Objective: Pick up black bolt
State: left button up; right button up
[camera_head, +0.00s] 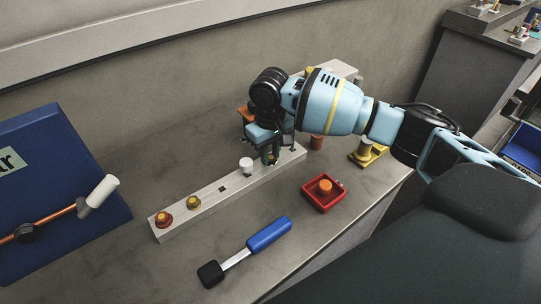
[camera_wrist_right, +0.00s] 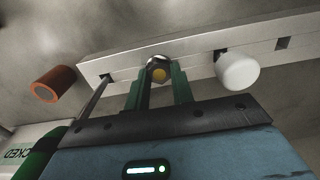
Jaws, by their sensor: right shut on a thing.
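A pale bar with square holes (camera_head: 219,197) lies diagonally on the bench and also crosses the top of the right wrist view (camera_wrist_right: 125,57). My right gripper (camera_head: 270,158) points down at its far half. In the right wrist view, its two green fingers (camera_wrist_right: 159,84) are shut on a bolt with a dark rim and a brass hexagonal centre (camera_wrist_right: 159,73), which I take as the black bolt. The fingers mostly hide the bolt in the head view. I cannot tell whether it still sits in the bar. My left gripper is out of view.
An orange cylinder (camera_wrist_right: 54,83) is near the gripper.

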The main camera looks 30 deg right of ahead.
aim_at(270, 156)
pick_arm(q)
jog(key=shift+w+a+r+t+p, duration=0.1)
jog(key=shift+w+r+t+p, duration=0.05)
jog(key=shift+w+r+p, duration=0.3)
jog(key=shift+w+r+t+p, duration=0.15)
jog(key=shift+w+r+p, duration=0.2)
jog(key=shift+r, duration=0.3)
pick_arm(e)
notch_tip(270, 156, up, 18)
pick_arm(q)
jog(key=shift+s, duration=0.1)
pick_arm(e)
jog(key=shift+w+a, duration=0.1)
